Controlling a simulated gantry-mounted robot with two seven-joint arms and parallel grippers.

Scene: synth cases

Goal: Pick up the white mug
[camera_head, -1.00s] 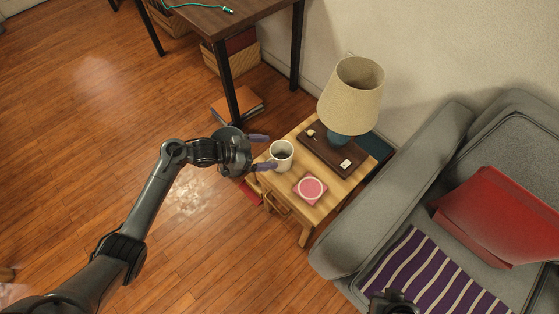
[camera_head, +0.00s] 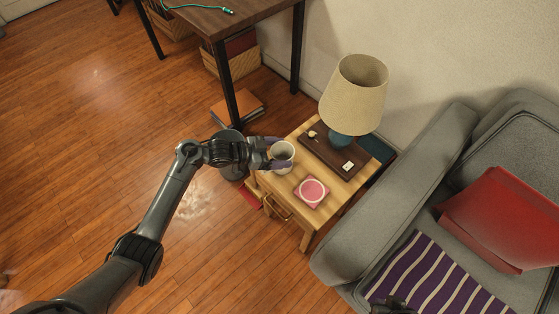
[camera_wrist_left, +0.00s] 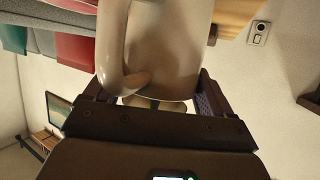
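The white mug (camera_head: 284,160) stands upright on the near left part of the small wooden side table (camera_head: 316,219). My left gripper (camera_head: 275,152) is at the mug's left side, with one purple-padded finger on its far side and one on its near side. In the left wrist view the mug (camera_wrist_left: 170,45) fills the space between the fingers, its handle toward the left finger. The fingers look spread, with no clear grip on the mug. My right gripper (camera_head: 393,306) is a dark shape cut off at the bottom edge; its fingers cannot be made out.
The table also bears a pink coaster (camera_head: 311,191), a dark brown tray (camera_head: 350,165) and a lamp with a beige shade (camera_head: 352,95). A grey sofa (camera_head: 385,210) stands close on the right. A dark desk (camera_head: 207,20) is at the back. The floor on the left is open.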

